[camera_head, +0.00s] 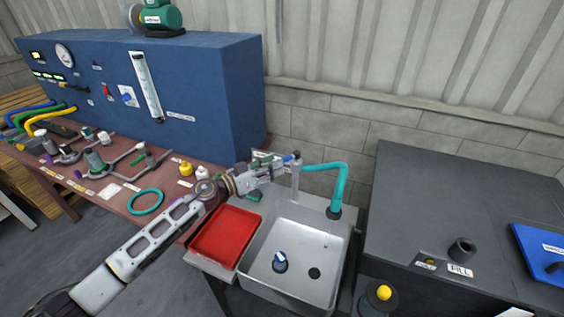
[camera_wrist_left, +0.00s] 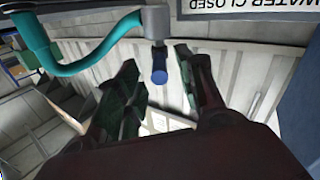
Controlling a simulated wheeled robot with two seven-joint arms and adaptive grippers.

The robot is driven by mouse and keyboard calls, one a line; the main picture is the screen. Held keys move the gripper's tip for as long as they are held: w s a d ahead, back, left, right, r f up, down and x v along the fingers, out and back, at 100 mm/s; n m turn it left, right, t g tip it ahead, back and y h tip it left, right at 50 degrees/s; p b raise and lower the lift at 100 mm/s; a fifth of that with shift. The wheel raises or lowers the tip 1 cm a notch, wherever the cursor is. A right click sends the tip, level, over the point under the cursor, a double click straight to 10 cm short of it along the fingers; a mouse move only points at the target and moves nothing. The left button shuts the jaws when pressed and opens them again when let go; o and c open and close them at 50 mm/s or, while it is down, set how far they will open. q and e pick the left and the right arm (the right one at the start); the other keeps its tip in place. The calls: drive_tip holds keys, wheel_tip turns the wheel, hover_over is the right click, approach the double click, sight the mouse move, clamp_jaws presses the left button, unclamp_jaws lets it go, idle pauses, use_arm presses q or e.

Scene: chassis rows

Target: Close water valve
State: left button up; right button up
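The water tap stands at the back of the metal sink (camera_head: 262,275), with a grey post (camera_head: 296,183) and a teal spout (camera_head: 343,180) curving over the basin. Its small blue valve handle (camera_head: 289,158) is at the top of the post. In the left wrist view the blue handle (camera_wrist_left: 159,66) hangs under the grey valve body (camera_wrist_left: 157,20). My left gripper (camera_head: 278,165) reaches the tap from the left. In the wrist view its fingers (camera_wrist_left: 160,88) are apart, with the handle showing between them. I cannot tell whether they touch it. My right gripper is not in view.
A sign reading "WATER CLOSED" (camera_wrist_left: 245,10) is upside down in the wrist view. A red tray (camera_head: 224,237) lies beside the sink. A blue-and-white object (camera_head: 280,262) stands in the basin. A dark cabinet (camera_head: 450,205) is at right, a blue panel box (camera_head: 210,90) at left.

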sight(293, 157)
use_arm(q)
drive_tip(key=shift+x, duration=2.1)
clamp_jaws()
